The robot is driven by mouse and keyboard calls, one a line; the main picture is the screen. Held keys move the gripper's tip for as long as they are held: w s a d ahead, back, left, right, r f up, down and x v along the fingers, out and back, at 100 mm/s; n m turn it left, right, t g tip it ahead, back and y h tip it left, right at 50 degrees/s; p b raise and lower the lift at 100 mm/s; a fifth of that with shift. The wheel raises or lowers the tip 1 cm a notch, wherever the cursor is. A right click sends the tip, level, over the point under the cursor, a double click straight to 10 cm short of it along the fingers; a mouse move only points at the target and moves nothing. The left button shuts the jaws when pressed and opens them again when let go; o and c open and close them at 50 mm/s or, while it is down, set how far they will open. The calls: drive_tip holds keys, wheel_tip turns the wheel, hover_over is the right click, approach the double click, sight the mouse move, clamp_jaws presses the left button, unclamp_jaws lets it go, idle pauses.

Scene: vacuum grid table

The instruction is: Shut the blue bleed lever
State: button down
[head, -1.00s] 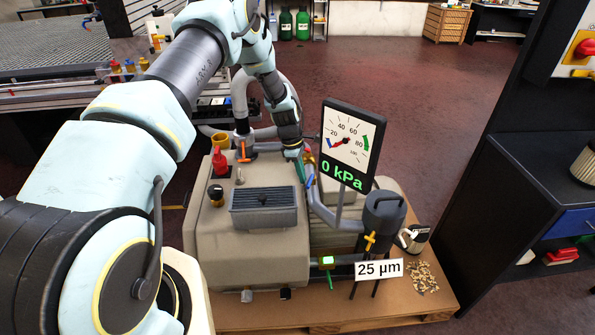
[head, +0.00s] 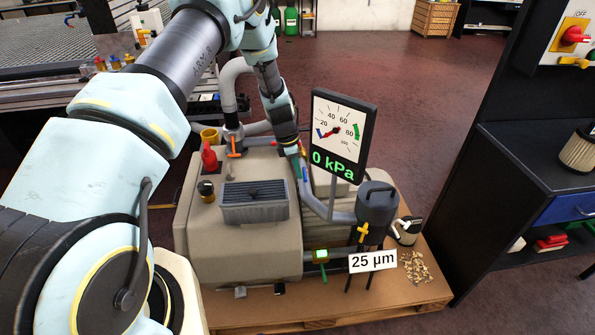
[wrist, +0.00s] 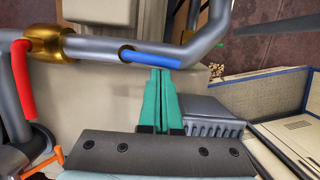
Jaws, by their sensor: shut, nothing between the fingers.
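The blue bleed lever (wrist: 155,59) shows in the wrist view as a straight blue bar. It lies nearly along the grey pipe (wrist: 92,47), from a small brass ring at its left end. In the head view it is a small blue piece (head: 305,173) beside the pipe, just below my wrist. My gripper (wrist: 160,72) has teal fingers closed together and empty. Its tips are right at the near side of the blue lever's middle to right part; I cannot tell whether they touch it. In the head view the fingers are small and partly hidden.
A red handle (wrist: 22,80) and an orange lever (wrist: 38,166) stand to the left in the wrist view. The ribbed grey box (head: 254,202) is near my fingers. The gauge (head: 338,135) reads 0 kPa, right of my wrist. A dark canister (head: 376,206) stands right.

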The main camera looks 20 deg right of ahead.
drive_tip(key=shift+w, duration=0.1)
drive_tip(key=w+a+r+b, duration=0.35)
drive_tip(key=a+r, duration=0.25)
drive_tip(key=r, duration=0.4)
drive_tip(key=s+d+f+m+b, duration=0.1)
drive_tip(key=s+d+f, duration=0.2)
drive_tip(key=f, duration=0.7)
drive_tip(key=shift+s+d, duration=0.2)
drive_tip(key=shift+d, duration=1.15)
